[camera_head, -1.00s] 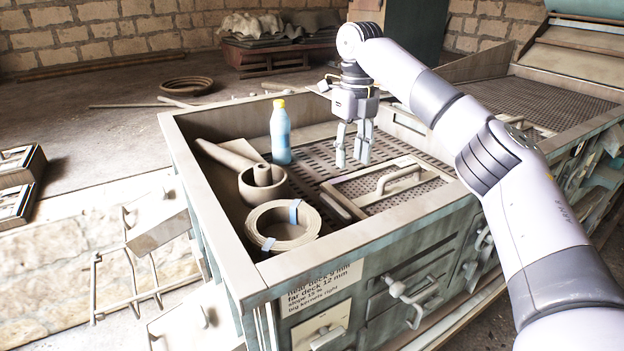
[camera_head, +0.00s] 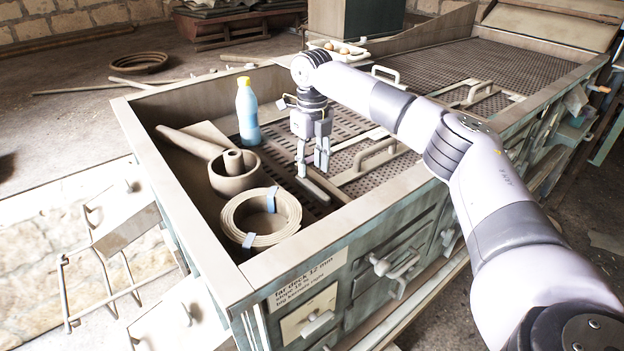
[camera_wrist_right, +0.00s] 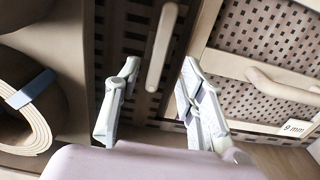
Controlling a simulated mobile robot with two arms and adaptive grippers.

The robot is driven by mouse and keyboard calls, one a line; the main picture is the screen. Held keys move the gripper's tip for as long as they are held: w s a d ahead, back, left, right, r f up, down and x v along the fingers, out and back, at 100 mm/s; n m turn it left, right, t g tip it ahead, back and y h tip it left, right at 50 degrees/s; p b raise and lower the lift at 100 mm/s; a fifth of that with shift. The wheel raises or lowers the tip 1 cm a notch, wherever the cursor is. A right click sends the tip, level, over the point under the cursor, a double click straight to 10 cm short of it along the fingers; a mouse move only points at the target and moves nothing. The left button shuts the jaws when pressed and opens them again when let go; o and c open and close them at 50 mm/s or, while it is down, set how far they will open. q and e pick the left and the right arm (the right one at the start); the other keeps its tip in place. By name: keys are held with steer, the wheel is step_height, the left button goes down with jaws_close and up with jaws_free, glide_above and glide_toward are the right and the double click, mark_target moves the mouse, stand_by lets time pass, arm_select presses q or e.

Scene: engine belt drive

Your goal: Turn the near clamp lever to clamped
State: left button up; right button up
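A pale bar that looks like the near clamp lever (camera_head: 325,187) lies inside the near end of the machine, beside the perforated deck panel with a handle (camera_head: 374,154). My right gripper (camera_head: 312,172) points down over the lever's far end, fingers apart. In the right wrist view the lever (camera_wrist_right: 161,48) runs up the picture, in line with the gap between the open fingers (camera_wrist_right: 155,105). I cannot tell whether either finger touches it. My left gripper is out of view.
The machine's near wall (camera_head: 350,220) rises in front. More handles (camera_head: 398,265) project from its front face.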

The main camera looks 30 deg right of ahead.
mark_target(312, 186)
step_height(312, 186, down, 6)
steer(key=shift+r+p, duration=0.1)
steer(key=shift+p, duration=0.4)
steer(key=shift+c, duration=0.2)
jaws_close()
